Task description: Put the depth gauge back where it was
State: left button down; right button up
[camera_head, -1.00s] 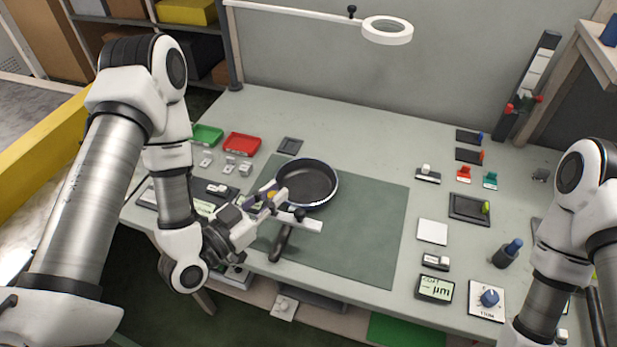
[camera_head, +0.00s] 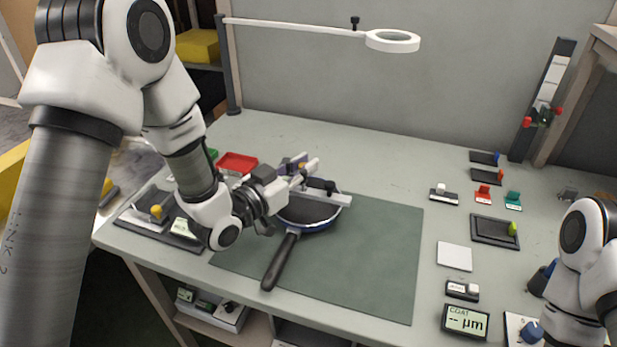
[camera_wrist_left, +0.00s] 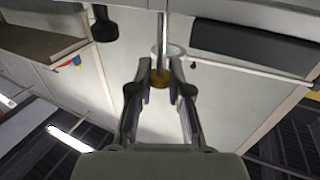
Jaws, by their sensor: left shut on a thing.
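My left gripper (camera_head: 296,177) is shut on the depth gauge (camera_head: 328,192), a pale crossbar with a black knob. It holds the gauge over the pan (camera_head: 309,224), hiding part of the pan; whether they touch is unclear. In the left wrist view the fingers (camera_wrist_left: 160,92) close around a yellow-orange part of the gauge, with its thin rod (camera_wrist_left: 162,42) beyond. The dark pan has a blue rim and lies on the green mat (camera_head: 375,265), its handle toward the front edge. My right arm shows at the right; its gripper is out of view.
Dark holders with a yellow knob (camera_head: 156,211) stand at the table's left end, near a red tray (camera_head: 238,162). A ring lamp (camera_head: 392,40) overhangs the back. A coating meter (camera_head: 466,320) and small blocks and trays fill the right side. The mat's right part is clear.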

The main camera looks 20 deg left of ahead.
pick_arm(q)
jog(key=w+f, duration=0.2)
jog(key=f, duration=0.1)
jog(key=shift+w+d+f, duration=0.15)
jog(key=shift+w+f, duration=0.1)
jog(key=shift+w, duration=0.1)
jog(key=c, duration=1.1)
grip_release()
jog(key=shift+s+r, duration=0.1)
